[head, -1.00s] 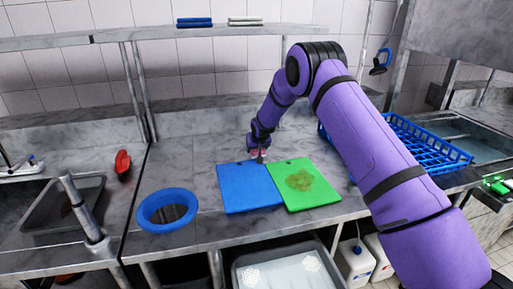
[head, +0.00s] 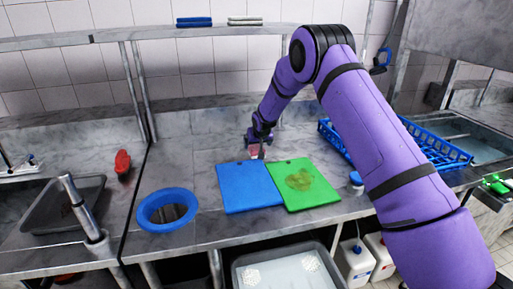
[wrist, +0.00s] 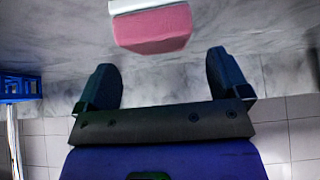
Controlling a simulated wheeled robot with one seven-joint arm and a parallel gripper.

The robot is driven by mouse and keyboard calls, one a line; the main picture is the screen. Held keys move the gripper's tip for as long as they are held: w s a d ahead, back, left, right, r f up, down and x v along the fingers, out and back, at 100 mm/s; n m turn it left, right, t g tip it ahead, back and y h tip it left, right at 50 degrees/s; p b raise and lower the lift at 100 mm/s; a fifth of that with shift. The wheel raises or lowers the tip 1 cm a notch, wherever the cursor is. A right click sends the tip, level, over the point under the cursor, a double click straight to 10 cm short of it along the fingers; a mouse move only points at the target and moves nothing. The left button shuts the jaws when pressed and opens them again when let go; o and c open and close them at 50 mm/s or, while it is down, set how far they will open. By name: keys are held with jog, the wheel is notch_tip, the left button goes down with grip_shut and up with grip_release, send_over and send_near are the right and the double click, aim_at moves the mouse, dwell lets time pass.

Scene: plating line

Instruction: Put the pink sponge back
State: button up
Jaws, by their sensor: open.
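The pink sponge (wrist: 153,30) with a white layer lies on the grey steel counter. In the head view the sponge (head: 256,152) is a small pink patch just behind the cutting boards, partly hidden by my gripper. My gripper (head: 259,142) is open and empty above it, pointing down. In the wrist view the sponge lies just beyond the fingertips of my gripper (wrist: 161,65), apart from both fingers.
A blue board (head: 248,190) and a green board (head: 318,195) with a brownish stain lie in front. A blue-rimmed opening (head: 146,220) is at left, with a red object (head: 122,162) behind. A blue rack (head: 440,155) stands at right. Folded cloths (head: 194,22) rest on the shelf.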

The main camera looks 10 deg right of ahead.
jog(key=s+d+f+v, duration=0.1)
jog(key=s+d+v, duration=0.1)
jog(key=v, duration=1.2)
jog(key=s+d+f+v, duration=0.1)
jog(key=s+v, duration=0.1)
jog(key=v, duration=1.2)
jog(key=s+d+f+v, duration=0.1)
jog(key=d+f+v, duration=0.1)
jog(key=v, duration=1.3)
jog(key=s+d+r+g, duration=0.1)
jog(key=s+d, duration=0.1)
jog(key=s, duration=2.9)
jog(key=shift+r+g, duration=0.2)
jog(key=shift+g, duration=0.1)
jog(key=shift+s, duration=0.2)
